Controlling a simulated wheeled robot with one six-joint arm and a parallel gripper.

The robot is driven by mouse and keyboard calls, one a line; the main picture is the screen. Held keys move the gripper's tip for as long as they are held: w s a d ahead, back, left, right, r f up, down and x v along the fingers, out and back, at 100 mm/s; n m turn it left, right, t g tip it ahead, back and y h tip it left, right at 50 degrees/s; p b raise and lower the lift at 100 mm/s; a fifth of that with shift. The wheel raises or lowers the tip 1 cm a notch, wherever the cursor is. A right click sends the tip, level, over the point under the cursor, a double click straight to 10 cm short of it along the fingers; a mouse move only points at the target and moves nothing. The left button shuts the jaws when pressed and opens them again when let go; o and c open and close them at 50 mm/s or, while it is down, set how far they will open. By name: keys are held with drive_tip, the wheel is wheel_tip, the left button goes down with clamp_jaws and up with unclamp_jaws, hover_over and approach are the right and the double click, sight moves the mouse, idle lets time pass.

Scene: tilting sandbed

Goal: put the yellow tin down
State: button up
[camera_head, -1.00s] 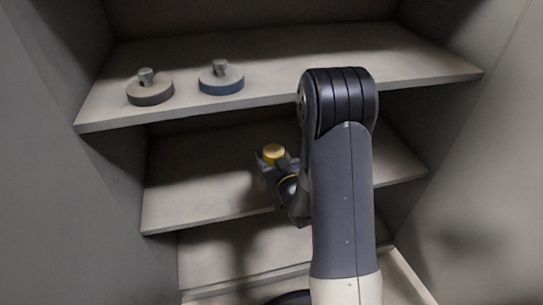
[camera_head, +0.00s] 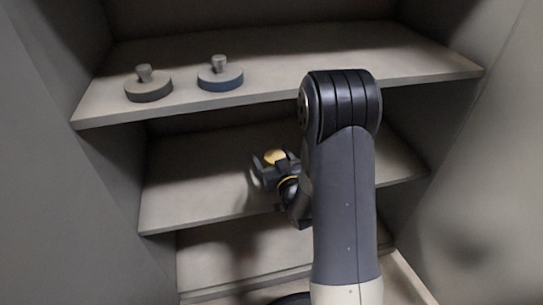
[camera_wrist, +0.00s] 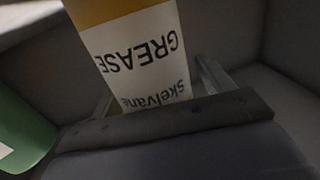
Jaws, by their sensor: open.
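The yellow tin (camera_head: 275,157) shows its yellow top at the middle shelf in the head view. In the wrist view the tin (camera_wrist: 138,55) has a yellow band and a white label reading "GREASE" and "skelvane", upside down in the picture. My gripper (camera_head: 266,174) is open, with the tin between its fingers. In the wrist view the gripper's fingers (camera_wrist: 160,88) stand on both sides of the tin, with a gap on the right. The tin's base is hidden, so I cannot tell its contact with the shelf.
A green object (camera_wrist: 18,125) with a white patch stands left of the tin in the wrist view. The upper shelf (camera_head: 330,60) holds a grey knobbed disc (camera_head: 148,90) and a blue-grey one (camera_head: 220,78). The middle shelf (camera_head: 185,180) is bare at left. Walls close both sides.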

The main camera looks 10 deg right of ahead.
drive_tip(key=shift+s+f, duration=0.15)
drive_tip(key=shift+f, duration=0.45)
drive_tip(key=shift+r+p, duration=0.7)
drive_tip(key=shift+p, duration=0.5)
drive_tip(key=s, duration=0.3)
drive_tip(key=s+d, duration=0.1)
drive_tip(key=s, duration=0.6)
drive_tip(key=shift+d, duration=0.35)
drive_tip(key=shift+s, duration=0.75)
drive_tip(key=shift+r, duration=0.1)
